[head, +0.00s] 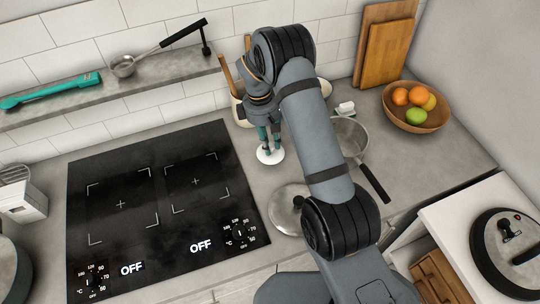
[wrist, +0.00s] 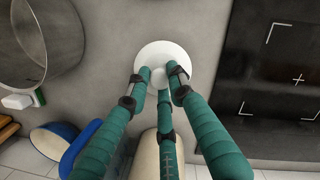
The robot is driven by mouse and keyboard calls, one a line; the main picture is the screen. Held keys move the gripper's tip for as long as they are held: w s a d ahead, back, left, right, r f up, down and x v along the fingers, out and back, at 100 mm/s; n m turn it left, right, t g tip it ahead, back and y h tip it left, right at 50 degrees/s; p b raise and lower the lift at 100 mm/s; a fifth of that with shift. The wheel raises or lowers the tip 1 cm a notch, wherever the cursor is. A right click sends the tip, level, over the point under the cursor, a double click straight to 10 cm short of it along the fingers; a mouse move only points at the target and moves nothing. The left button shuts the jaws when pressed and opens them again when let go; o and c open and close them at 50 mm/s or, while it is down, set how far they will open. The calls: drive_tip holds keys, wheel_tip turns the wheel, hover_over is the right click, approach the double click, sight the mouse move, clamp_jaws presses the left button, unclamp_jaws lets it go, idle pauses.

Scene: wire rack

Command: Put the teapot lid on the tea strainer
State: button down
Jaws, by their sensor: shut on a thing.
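The teapot lid is a white disc with a small knob (wrist: 147,52); in the head view it shows under my fingers (head: 270,157), right of the hob. My gripper (wrist: 161,76) has three teal fingers closed around the knob; it also shows in the head view (head: 269,138). I cannot tell whether the lid touches the counter or hangs just above it. A small round metal bowl with a long black handle (head: 123,66) lies on the wall shelf. It may be the tea strainer, but I cannot tell it from a ladle.
A black hob (head: 150,200) lies left of the lid. A steel saucepan (head: 352,135) and a metal pan lid (head: 285,208) are to its right. A utensil crock (head: 240,112) stands behind. A fruit bowl (head: 440,120) is far right.

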drive_tip(key=shift+r+p, duration=1.3)
drive_tip(key=shift+r, duration=0.7)
